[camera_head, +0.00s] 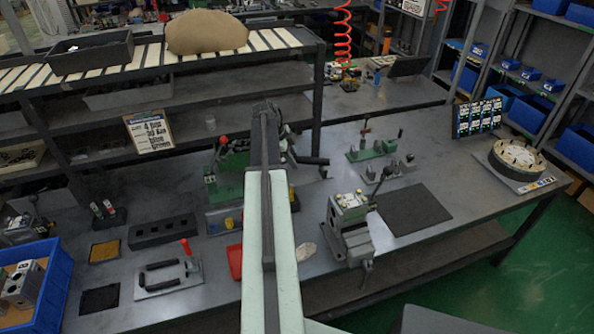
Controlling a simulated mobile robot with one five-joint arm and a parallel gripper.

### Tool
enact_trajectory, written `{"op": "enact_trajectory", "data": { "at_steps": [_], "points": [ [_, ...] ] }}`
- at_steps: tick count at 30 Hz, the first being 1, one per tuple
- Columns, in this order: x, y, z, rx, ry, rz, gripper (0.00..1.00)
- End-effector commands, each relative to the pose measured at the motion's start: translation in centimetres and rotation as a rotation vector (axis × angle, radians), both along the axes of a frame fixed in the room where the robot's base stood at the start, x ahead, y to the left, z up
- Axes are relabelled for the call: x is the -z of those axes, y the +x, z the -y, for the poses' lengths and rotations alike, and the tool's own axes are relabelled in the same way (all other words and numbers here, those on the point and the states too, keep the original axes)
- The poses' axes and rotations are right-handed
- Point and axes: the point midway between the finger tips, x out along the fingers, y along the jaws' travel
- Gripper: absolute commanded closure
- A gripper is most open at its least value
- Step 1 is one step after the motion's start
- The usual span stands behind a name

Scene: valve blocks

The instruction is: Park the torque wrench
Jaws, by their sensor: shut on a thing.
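My arm reaches from the bottom centre over the bench, and my gripper (268,114) is at its far end, small, dark and partly hidden by the arm. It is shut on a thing. A dark bar (312,160) sticks out to the right just below the gripper and looks like the torque wrench; its other end is hidden behind the arm, and I cannot tell its full shape. A grey plate (170,281) with two black handle-like bars and a red-tipped lever lies at front left. I cannot tell which thing is the wrench's parking place.
A valve block in a vise (350,228) stands right of my arm, beside a dark mat (413,209). Green clamp fixtures (372,150) are behind. A black holed block (161,231) and blue bin (45,285) are left. A round dial-like fixture (517,158) stands far right.

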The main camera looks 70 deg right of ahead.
Motion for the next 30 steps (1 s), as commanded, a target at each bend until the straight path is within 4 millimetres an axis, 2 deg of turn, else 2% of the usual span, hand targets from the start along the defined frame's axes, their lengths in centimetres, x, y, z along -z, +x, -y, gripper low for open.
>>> {"op": "enact_trajectory", "data": {
  "at_steps": [1,3,6,10,25,30],
  "points": [
    [2.7,0.5,2.2,-0.076,-0.002,0.000,1.00],
    [4.2,0.9,4.4,-0.183,-0.002,0.000,1.00],
    [5.6,1.4,6.9,-0.308,-0.004,-0.004,1.00],
    [6.5,1.7,8.7,-0.405,-0.004,-0.004,1.00],
    [6.4,1.7,9.3,-0.444,-0.005,-0.005,1.00],
    [7.9,1.7,9.2,-0.443,-0.005,-0.005,1.00]
  ]
}}
